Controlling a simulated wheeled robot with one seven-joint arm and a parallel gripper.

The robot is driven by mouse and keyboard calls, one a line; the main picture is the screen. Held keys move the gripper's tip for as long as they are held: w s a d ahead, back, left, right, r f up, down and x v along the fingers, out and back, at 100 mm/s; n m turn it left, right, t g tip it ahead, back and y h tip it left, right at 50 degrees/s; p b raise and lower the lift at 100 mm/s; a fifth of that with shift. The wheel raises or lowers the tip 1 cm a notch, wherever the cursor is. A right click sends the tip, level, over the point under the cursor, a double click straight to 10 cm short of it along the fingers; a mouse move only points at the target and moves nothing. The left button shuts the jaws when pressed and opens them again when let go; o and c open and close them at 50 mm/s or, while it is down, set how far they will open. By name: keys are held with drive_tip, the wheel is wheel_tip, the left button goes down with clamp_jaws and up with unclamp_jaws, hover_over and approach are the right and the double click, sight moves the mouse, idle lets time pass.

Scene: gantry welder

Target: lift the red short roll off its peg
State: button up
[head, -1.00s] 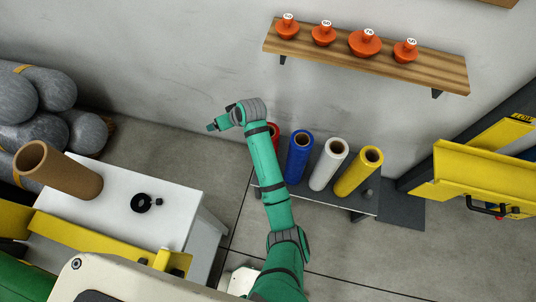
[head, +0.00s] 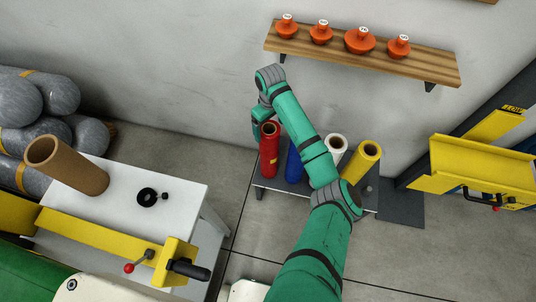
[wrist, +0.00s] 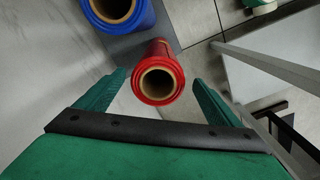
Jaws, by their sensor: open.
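The red short roll (head: 269,152) stands upright at the left end of a row of rolls on a low dark bench. In the wrist view the red roll (wrist: 158,78) shows from above, with its hollow brown core facing me. My gripper (wrist: 160,88) is open, one green finger to each side of the red roll's near end. I cannot tell how deep the fingers reach along it. In the head view my gripper is mostly hidden behind my own arm, by the red roll's top. The peg is hidden inside the roll.
A blue roll (wrist: 115,10) stands close beside the red one. A wooden shelf (head: 420,70) with orange weights hangs above. A white table (head: 120,215) stands left.

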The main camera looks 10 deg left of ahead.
wheel_tip(320, 180, down, 2)
drive_tip(key=shift+w, duration=0.15)
drive_tip(key=f, duration=0.5)
drive_tip(key=shift+w+a, duration=0.15)
drive_tip(key=shift+a, duration=0.05)
drive_tip(key=c, duration=1.9)
drive_tip(key=shift+r, duration=0.15)
drive_tip(key=shift+c, duration=1)
drive_tip(key=shift+r, duration=0.1)
